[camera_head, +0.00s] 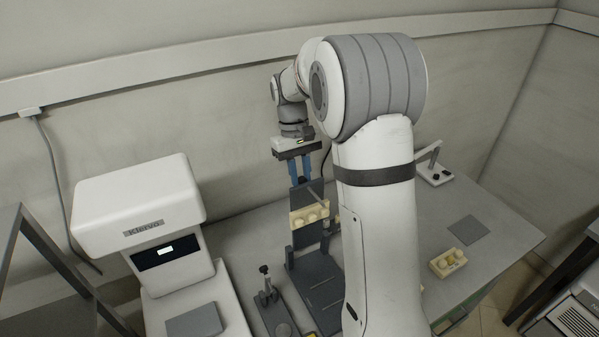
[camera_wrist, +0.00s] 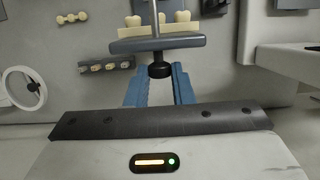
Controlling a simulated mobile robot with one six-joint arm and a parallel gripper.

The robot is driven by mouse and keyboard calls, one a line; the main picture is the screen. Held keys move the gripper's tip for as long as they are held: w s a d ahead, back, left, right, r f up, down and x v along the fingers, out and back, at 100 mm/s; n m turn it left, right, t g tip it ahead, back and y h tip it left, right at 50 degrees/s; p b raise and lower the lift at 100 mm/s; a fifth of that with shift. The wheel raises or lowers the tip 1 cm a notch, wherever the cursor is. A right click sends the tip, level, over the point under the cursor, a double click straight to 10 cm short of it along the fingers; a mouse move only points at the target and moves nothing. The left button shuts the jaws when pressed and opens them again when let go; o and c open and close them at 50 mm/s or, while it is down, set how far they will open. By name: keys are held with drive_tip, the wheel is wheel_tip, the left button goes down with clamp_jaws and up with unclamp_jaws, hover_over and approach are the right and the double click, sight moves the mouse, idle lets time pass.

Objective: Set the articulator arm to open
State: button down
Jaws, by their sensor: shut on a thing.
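The articulator stands on the table in the head view, with a dark base (camera_head: 318,284) and a dark upright arm. A cream tooth model (camera_head: 310,214) sits on its raised part. In the wrist view its dark grey plate (camera_wrist: 185,42) carries cream teeth (camera_wrist: 182,17), and a thin rod rises in front of them. My gripper (camera_head: 299,182) reaches it from above and behind. Its blue fingers also show in the wrist view (camera_wrist: 159,73), shut on a black knob (camera_wrist: 159,69) at the plate's near edge. My own arm hides the articulator's right side in the head view.
A small dark stand (camera_head: 266,290) is just left of the articulator. At right lie a grey square (camera_head: 468,230), a cream tooth block (camera_head: 446,263) and a small white-based device (camera_head: 434,172). The wall is close behind my arm.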

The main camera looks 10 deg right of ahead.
drive_tip(key=shift+f, duration=0.15)
drive_tip(key=c, duration=1.3)
unclamp_jaws()
drive_tip(key=shift+w, duration=0.1)
drive_tip(key=b+v, duration=0.1)
drive_tip(key=v, duration=0.7)
